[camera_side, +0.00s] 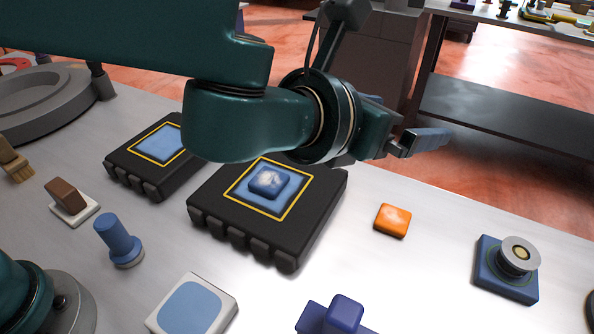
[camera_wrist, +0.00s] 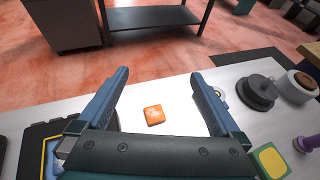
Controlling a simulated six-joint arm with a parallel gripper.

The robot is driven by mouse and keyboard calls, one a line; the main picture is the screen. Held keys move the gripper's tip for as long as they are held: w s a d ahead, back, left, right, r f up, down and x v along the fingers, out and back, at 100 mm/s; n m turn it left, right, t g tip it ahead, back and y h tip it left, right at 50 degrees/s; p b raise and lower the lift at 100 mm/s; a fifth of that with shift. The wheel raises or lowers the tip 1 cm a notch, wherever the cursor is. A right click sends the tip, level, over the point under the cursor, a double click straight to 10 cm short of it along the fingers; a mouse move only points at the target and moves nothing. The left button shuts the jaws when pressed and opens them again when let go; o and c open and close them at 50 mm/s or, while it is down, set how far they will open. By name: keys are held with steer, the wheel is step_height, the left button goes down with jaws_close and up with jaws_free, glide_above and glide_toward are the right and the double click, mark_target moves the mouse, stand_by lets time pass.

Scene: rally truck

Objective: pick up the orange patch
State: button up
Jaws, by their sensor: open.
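The orange patch (camera_side: 392,220) is a small rounded square lying flat on the light metal table, right of the middle black block in the side view. In the wrist view the orange patch (camera_wrist: 154,115) lies between the two blue fingers, farther off. My gripper (camera_side: 428,140) is above the table and above the patch in the side view, with its fingers pointing right. The wrist view shows my gripper (camera_wrist: 160,92) open, its fingers wide apart with nothing between them. It is apart from the patch.
A black block (camera_side: 322,200) bears a blue patch (camera_side: 268,182) inside a yellow outline. Another black block (camera_side: 120,165) stands to its left. A blue base with a round knob (camera_side: 508,268) stands at right. The table around the orange patch is clear.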

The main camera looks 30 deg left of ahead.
glide_toward(393, 217)
steer(key=x, duration=0.3)
steer(key=shift+f, duration=0.1)
steer(key=shift+x, duration=2.55)
steer(key=c, duration=1.1)
